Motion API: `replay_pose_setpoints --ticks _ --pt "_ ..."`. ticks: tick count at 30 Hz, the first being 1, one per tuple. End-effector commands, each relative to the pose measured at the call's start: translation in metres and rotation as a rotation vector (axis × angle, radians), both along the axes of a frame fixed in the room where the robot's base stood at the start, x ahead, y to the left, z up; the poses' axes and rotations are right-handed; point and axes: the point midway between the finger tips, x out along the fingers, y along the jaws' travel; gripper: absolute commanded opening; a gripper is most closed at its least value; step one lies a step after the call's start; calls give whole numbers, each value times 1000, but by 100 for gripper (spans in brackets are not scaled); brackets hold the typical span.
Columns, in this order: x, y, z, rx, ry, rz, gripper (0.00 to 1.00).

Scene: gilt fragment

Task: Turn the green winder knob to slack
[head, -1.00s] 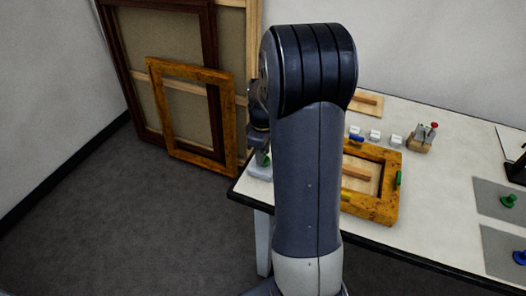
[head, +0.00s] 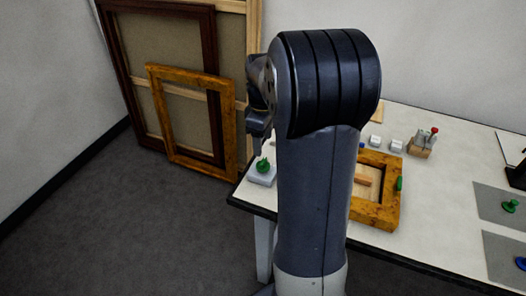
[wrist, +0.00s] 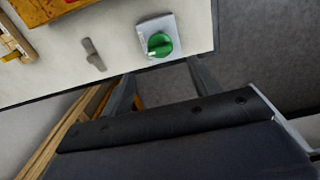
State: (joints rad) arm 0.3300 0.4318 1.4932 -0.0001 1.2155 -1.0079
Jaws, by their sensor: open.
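The green knob (head: 262,165) sits on a small pale block (head: 262,178) at the table's left corner. In the wrist view the knob (wrist: 160,44) shows from above, with a raised ridge across its face, on its pale plate (wrist: 169,24). My gripper (wrist: 162,72) is open and empty in the wrist view. The knob lies beyond the fingertips, not between them. In the head view my gripper is above the knob, partly hidden by my arm. Any slack marking is too small to read.
A gold picture frame (head: 387,213) lies on the table (head: 440,180) beside my arm. A grey metal piece (wrist: 93,54) lies near the knob. Small white blocks (head: 396,146) and a tool holder (head: 421,146) stand behind. Frames (head: 185,77) lean on the wall at left.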

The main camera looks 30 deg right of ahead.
Motion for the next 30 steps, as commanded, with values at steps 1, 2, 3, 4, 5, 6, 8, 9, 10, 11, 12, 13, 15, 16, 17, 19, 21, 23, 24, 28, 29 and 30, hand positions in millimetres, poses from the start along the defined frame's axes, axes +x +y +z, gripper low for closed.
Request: replay_pose_setpoints --ticks 1,2,3,4,5,6,8,9,10,11,12,13,15,16,17,19,21,23,24,28,29,30 --pt "0 0 10 -1 -5 0 58" --pt "1 0 14 -2 -4 0 58" --pt "0 0 19 0 -3 0 58" --pt "0 0 23 -1 -2 0 58" --pt "1 0 26 -1 -3 0 58" --pt "0 0 29 -1 -2 0 58" --pt "0 0 32 0 -1 0 58" --pt "0 0 34 0 -1 0 58" --pt "0 0 34 0 -1 0 58" --pt "0 0 35 -1 -1 0 58" --pt "0 0 35 0 0 0 58" --pt "0 0 35 0 0 0 58" --pt "0 0 35 0 0 0 58" --pt "0 0 34 0 0 0 58" --pt "0 0 34 0 0 0 58" --pt "0 0 34 0 0 0 58" --pt "0 0 31 0 1 0 58" --pt "0 0 26 1 3 0 58" --pt "0 0 22 1 3 0 58" --pt "-1 0 1 2 5 0 58" --pt "-1 0 -5 2 5 0 58" --pt "-1 0 -13 2 5 0 58"
